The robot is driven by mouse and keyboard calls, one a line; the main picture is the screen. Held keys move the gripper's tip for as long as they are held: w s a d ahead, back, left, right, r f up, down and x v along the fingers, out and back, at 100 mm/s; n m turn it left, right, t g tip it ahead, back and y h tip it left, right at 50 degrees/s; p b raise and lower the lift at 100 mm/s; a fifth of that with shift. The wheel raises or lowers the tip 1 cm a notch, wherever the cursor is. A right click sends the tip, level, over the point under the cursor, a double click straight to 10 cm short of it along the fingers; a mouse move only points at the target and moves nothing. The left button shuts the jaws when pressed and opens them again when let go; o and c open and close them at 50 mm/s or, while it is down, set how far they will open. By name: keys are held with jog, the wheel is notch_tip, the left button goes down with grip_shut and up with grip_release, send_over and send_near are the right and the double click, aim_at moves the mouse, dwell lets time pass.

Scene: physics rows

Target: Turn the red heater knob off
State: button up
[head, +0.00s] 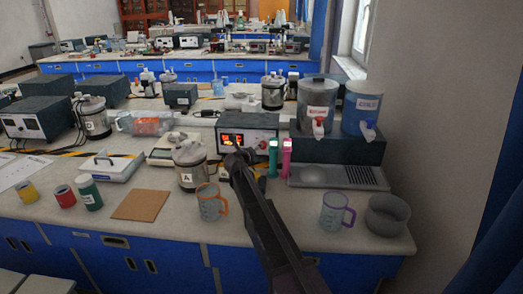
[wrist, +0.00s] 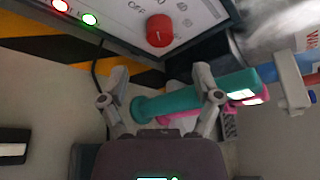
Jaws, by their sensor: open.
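The red heater knob (wrist: 160,30) is on a pale panel at the top of the wrist view, with the letters OFF to its upper left. Which mark the knob points at is too small to tell. My gripper (wrist: 160,92) is open, its two fingers spread and apart from the knob, which lies beyond them and roughly centred between them. In the head view my gripper (head: 240,157) is in front of the control box (head: 262,133) with a lit red display.
A teal torch (wrist: 185,98) and a pink torch (head: 287,158) stand close on the right of my gripper. A lidded jar (head: 190,165) marked A is on the left. An orange-handled jug (head: 211,205) is in front. Two dispensers (head: 317,105) stand on the right.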

jog(key=b+x, duration=0.1)
jog(key=x, duration=0.5)
jog(key=shift+w, duration=0.3)
grip_shut()
